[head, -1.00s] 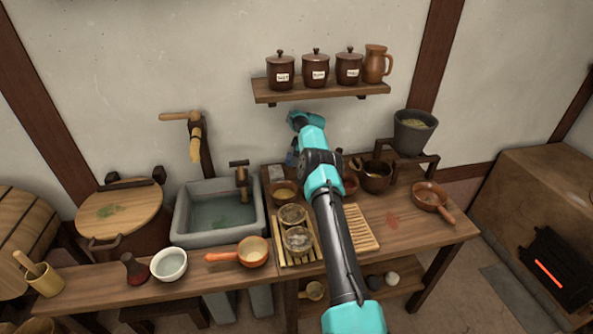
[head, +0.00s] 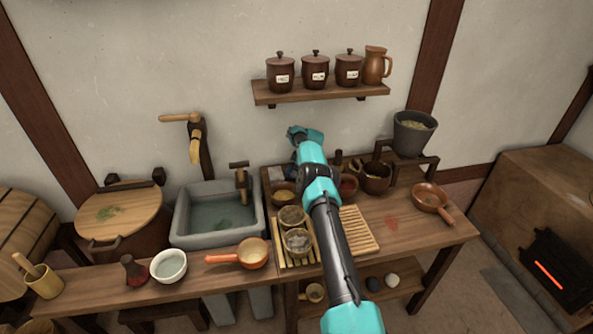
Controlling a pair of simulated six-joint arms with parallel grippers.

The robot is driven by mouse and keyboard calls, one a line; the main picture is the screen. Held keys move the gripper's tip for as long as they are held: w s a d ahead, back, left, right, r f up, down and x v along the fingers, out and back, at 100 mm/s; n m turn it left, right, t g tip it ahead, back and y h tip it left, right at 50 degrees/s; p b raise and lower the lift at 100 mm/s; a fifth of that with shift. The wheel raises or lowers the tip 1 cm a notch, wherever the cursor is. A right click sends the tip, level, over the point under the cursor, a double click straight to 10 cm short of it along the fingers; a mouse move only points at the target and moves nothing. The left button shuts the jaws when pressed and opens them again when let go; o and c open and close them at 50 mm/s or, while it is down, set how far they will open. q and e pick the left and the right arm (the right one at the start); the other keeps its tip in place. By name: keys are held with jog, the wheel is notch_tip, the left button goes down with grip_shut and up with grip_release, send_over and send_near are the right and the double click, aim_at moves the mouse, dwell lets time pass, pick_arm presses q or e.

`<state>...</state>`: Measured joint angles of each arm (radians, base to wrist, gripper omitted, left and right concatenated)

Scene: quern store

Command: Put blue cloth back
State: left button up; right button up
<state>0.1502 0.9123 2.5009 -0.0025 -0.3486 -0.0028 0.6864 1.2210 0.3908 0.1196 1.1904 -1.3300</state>
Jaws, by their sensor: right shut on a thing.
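My right gripper (head: 292,132) is up near the wall, above the back edge of the wooden counter and left of the middle of the shelf. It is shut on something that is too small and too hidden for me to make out. I cannot clearly see a blue cloth anywhere; the right arm covers part of the counter's back. My left gripper is out of view.
A stone sink (head: 216,214) stands left, a handled pan (head: 431,198) right. Lidded jars (head: 318,70) line the shelf (head: 322,92). The counter's right front is clear.

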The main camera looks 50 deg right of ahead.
jog(key=shift+f, duration=0.1)
jog(key=o, duration=0.9)
jog(key=v, duration=1.2)
jog(key=shift+w+d, duration=0.1)
dwell(0.4)
